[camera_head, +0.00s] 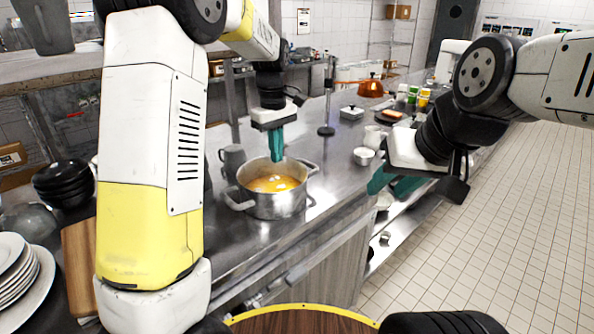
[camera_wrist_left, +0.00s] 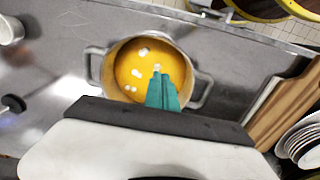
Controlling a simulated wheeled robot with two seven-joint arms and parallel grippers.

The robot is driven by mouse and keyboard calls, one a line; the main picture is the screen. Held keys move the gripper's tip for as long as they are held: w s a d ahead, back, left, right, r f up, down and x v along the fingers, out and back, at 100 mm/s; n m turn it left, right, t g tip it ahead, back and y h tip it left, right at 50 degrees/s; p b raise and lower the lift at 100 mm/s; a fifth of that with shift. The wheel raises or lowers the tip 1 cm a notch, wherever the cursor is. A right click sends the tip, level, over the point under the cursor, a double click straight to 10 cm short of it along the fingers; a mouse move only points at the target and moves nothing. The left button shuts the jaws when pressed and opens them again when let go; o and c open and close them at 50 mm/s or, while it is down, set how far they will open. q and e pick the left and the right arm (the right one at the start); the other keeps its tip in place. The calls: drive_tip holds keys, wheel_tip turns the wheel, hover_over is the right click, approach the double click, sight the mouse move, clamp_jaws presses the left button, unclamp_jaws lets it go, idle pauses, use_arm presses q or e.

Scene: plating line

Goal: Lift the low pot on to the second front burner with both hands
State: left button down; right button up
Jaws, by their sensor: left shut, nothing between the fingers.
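The low steel pot (camera_head: 278,206) stands upright on the steel counter with orange soup and pale pieces inside. It has a handle on each side, and it also shows in the left wrist view (camera_wrist_left: 107,72). My left gripper (camera_head: 277,157) is shut and empty, its teal fingers pointing down over the pot's far side, not on a handle. In the left wrist view its fingers (camera_wrist_left: 161,88) cover part of the soup and rim. My right gripper (camera_head: 394,184) is open and empty, right of the pot and apart from it. I cannot make out the second front burner.
A grey mug (camera_head: 232,160) stands close behind the pot. A small white pot (camera_head: 364,156) and a white jug (camera_head: 374,138) stand to its right. A wooden board (camera_head: 79,262), stacked plates (camera_head: 22,285) and black bowls (camera_head: 64,182) are at left. An orange kettle (camera_head: 371,87) stands farther back.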

use_arm(q)
drive_tip(key=f, duration=0.3)
drive_tip(key=w+f, duration=0.1)
drive_tip(key=f, duration=0.6)
drive_tip(key=shift+w+d+f, duration=0.25)
drive_tip(key=shift+w+d, duration=0.05)
drive_tip(key=shift+w, duration=0.05)
drive_tip(key=shift+s+d+f, duration=0.2)
drive_tip(key=shift+s+d, duration=0.9)
drive_tip(key=shift+d, duration=0.05)
drive_tip(key=shift+s+d, duration=0.3)
drive_tip(key=s+d, duration=0.9)
drive_tip(key=shift+s+d, duration=0.35)
drive_tip(key=shift+s, duration=0.05)
